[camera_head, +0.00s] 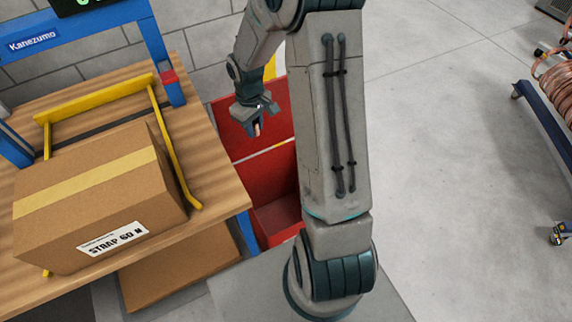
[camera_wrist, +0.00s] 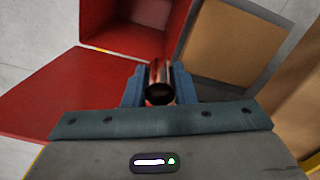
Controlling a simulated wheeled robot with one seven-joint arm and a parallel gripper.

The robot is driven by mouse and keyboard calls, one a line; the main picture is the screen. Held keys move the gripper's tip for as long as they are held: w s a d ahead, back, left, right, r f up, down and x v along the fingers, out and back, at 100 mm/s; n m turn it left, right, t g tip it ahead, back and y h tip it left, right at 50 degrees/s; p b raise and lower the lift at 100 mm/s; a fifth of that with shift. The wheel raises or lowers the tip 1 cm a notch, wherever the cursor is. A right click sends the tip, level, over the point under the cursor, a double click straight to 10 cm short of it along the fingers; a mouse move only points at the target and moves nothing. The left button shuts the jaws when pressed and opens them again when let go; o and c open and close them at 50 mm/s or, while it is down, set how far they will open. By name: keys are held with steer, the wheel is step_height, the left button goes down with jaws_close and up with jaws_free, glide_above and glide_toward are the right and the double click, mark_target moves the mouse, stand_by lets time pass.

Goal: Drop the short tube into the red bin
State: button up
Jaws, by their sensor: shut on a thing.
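A short copper tube (camera_wrist: 159,83) is held between the blue fingers of my gripper (camera_wrist: 160,90) in the wrist view. In the head view my gripper (camera_head: 257,126) points down, with the copper tube's end (camera_head: 257,130) just showing between the fingers. The red bin (camera_head: 273,185) stands to the right of the bench, partly hidden behind my arm. My gripper is at the bin's far part, over or in front of a red panel. In the wrist view the open red bin (camera_wrist: 140,25) shows ahead of the tube, with a flat red surface (camera_wrist: 60,95) at left.
A wooden bench (camera_head: 212,165) at left carries a taped cardboard box (camera_head: 100,195) between yellow rails (camera_head: 178,165). Another cardboard box (camera_head: 180,268) sits below it. A rack of copper coils (camera_head: 555,90) stands at far right. The floor (camera_head: 450,150) between is clear.

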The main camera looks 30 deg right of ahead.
steer(key=d+f+n+b, duration=0.3)
steer(key=f+n+b, duration=0.3)
steer(key=f, duration=0.3)
steer(key=s+d+f+n+b, duration=0.1)
steer(key=d+f+n+b, duration=0.3)
steer(key=f+n+b, duration=0.3)
steer(key=d+f+n+b, duration=0.3)
steer(key=f+n+b, duration=0.4)
steer(key=f, duration=0.5)
steer(key=b, duration=0.2)
steer(key=shift+s+d+f+b, duration=0.2)
steer(key=shift+s+f+b, duration=0.1)
steer(key=shift+s, duration=0.1)
steer(key=shift+r, duration=0.1)
steer(key=o, duration=1.1)
steer(key=shift+c, duration=0.2)
step_height(320, 180, up, 14)
steer(key=p, duration=0.4)
